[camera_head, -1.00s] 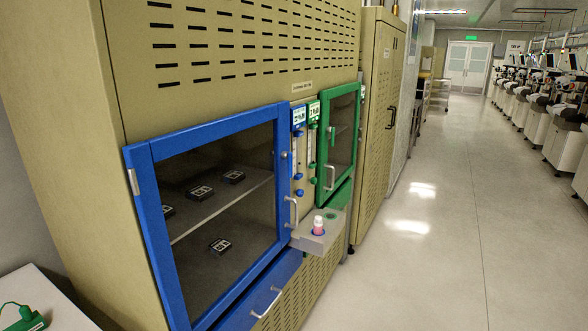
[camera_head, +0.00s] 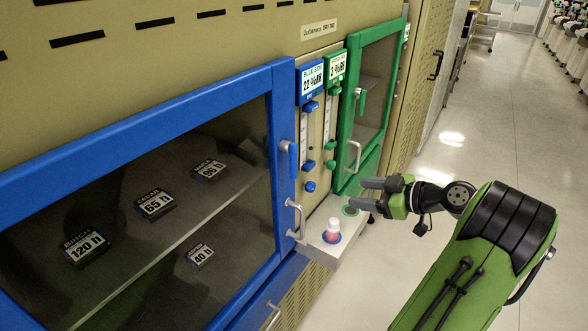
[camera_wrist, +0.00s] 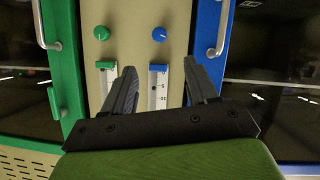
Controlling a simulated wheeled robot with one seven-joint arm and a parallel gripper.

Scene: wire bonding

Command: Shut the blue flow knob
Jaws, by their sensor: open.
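The blue flow knob (camera_head: 310,187) is a small round knob at the bottom of the blue flow meter, on the panel between the blue and green cabinet doors. In the wrist view, which is turned upside down, the blue knob (camera_wrist: 159,34) is at the top middle with a small mark on its face. My gripper (camera_head: 372,196) is open and empty, to the right of the knob in the head view. In the wrist view its fingertips (camera_wrist: 159,68) straddle the blue meter's scale in the picture, with the knob just beyond them, apart from it.
The green knob (camera_head: 331,164) is beside the blue one. Door handles stick out at the blue door (camera_head: 294,218) and green door (camera_head: 354,156). The floor at right is open.

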